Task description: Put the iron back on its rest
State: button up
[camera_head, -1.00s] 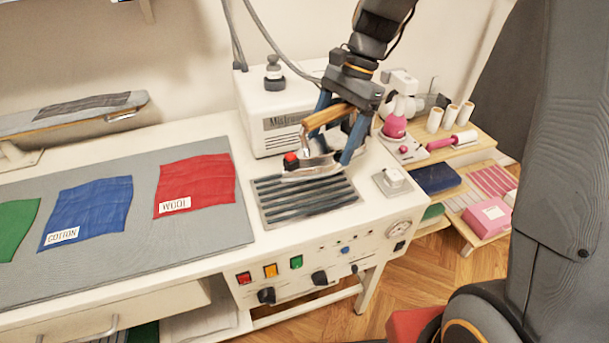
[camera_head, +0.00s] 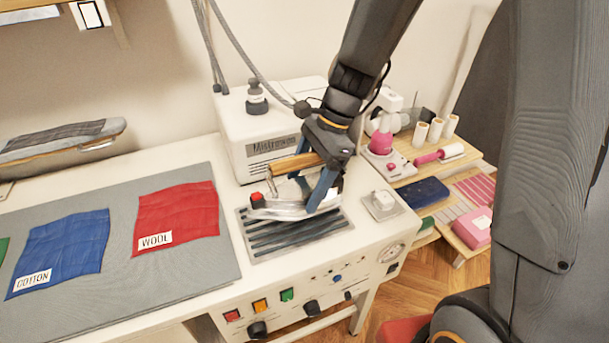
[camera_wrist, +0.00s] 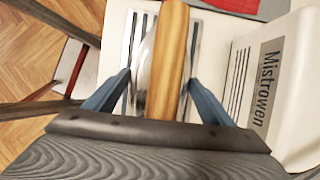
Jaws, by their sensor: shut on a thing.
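The iron (camera_head: 284,211) has a silver body, a wooden handle and a red knob at its left end. It is over the rear part of its rest, a slotted metal plate (camera_head: 272,251) on the white ironing station. I cannot tell whether its sole touches the plate. My gripper (camera_head: 312,190) is shut on the iron, its blue fingers reaching down around it. In the wrist view the wooden handle (camera_wrist: 168,65) runs between the fingers (camera_wrist: 160,82), and the sole is hidden.
A white Mistrowen box (camera_head: 270,130) stands just behind the rest. A small white device (camera_head: 383,203) is to its right. Grey board (camera_head: 120,255) with red wool (camera_head: 180,212) and blue cotton (camera_head: 60,250) cloths lies left. Hoses (camera_head: 235,65) hang behind.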

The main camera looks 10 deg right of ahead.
aim_at(305, 196)
jog(key=shift+f, duration=2.05)
jog(key=shift+f, duration=0.15)
jog(key=o, duration=2.1)
jog(key=b+v, duration=0.1)
jog(key=v, duration=1.1)
